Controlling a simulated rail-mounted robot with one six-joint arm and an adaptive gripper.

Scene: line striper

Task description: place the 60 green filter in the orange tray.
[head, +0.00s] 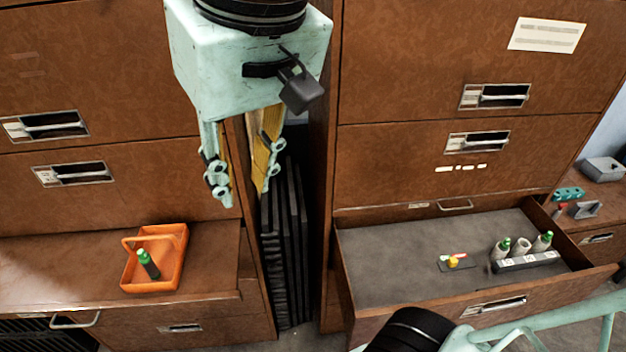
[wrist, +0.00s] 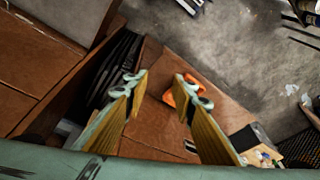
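The orange tray (head: 172,280), which has a handle, sits on the left brown ledge. A dark bottle-like filter with a green top (head: 148,264) stands tilted inside it; its marking is too small to read. The tray (wrist: 170,98) shows partly in the wrist view, behind a finger. In the right open drawer, two pale cylinders with green tops (head: 502,248) (head: 543,241) stand by a numbered rack (head: 526,262); I cannot tell which filter is the 60. My gripper (head: 243,195) is open and empty, pointing down above the gap between the cabinets, up and right of the tray.
The open drawer (head: 400,265) also holds a plain pale cylinder (head: 521,247) and a small dark plate with a yellow piece (head: 454,262). Dark upright panels (head: 285,240) fill the gap between the cabinets. The left ledge (head: 60,260) is otherwise mostly clear.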

